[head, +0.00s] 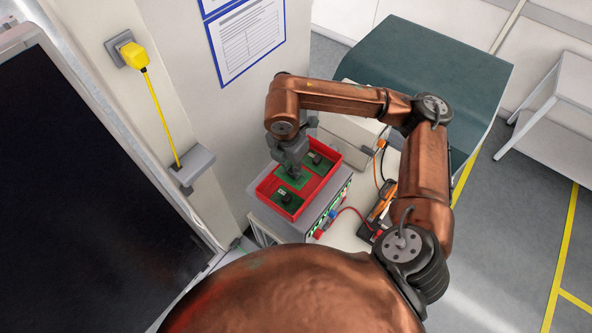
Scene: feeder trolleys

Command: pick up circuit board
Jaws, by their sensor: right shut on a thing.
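A red tray (324,183) sits on a grey instrument box with green lights on its front. Several green circuit boards lie in the tray: one at the front (286,202) and one at the back right (317,162), both with dark components. My right gripper (293,172) points down into the tray from above. It is shut on the middle circuit board (289,181), whose upper part it partly hides. I cannot tell whether that board is clear of the tray floor. My left gripper is not in view.
The grey instrument box (320,222) stands on a light surface with cables and an orange-black tool (381,206) to its right. A pale wall is close on the left, with a yellow plug (134,55). A teal-topped table (425,65) stands behind.

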